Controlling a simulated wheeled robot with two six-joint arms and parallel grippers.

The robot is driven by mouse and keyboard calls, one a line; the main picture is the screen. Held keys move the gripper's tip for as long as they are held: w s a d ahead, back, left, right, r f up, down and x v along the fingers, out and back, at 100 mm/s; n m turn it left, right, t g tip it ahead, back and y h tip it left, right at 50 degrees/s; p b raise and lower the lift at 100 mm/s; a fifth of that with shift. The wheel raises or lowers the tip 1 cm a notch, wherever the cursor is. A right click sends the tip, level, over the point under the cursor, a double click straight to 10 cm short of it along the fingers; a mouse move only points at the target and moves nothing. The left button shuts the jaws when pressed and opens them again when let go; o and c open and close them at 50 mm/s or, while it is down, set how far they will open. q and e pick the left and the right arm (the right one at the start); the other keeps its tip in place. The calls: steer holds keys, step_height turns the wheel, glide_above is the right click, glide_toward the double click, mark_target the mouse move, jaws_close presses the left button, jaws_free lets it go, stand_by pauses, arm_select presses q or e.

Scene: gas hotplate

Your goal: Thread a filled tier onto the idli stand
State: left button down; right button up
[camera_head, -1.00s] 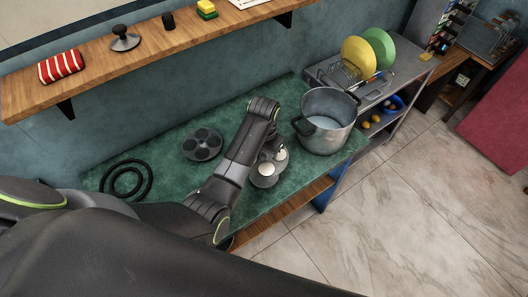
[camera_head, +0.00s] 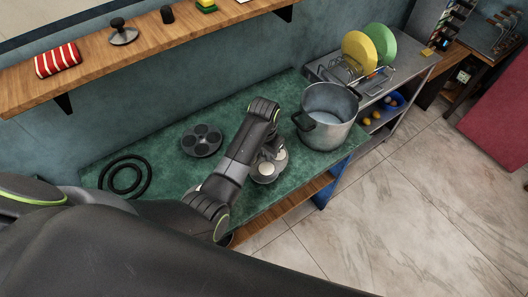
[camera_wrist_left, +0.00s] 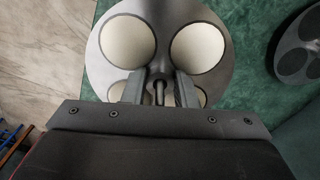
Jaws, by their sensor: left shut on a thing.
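A round grey tier with white-filled cups (camera_head: 264,170) is at the front of the green counter in the head view, partly hidden by my left arm. Its white cups fill much of the left wrist view (camera_wrist_left: 125,42). My left gripper (camera_wrist_left: 158,92) is over the tier's middle, its fingers closed around a thin upright piece at the centre. I cannot tell whether the tier rests on the counter or hangs just above it. A second grey tier with dark, empty-looking cups (camera_head: 202,141) lies further back on the counter. I cannot make out a separate idli stand. My right gripper is not in view.
A large open steel pot (camera_head: 326,116) stands close to the right of the filled tier. A black coiled ring (camera_head: 125,177) lies at the counter's left. A wooden shelf (camera_head: 160,38) runs along the wall above. A dish rack with plates (camera_head: 360,55) is beyond the pot.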

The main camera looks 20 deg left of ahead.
arm_select(q)
steer(key=shift+f+b, duration=0.3)
steer(key=shift+f, duration=0.45)
steer(key=c, duration=1.1)
jaws_free()
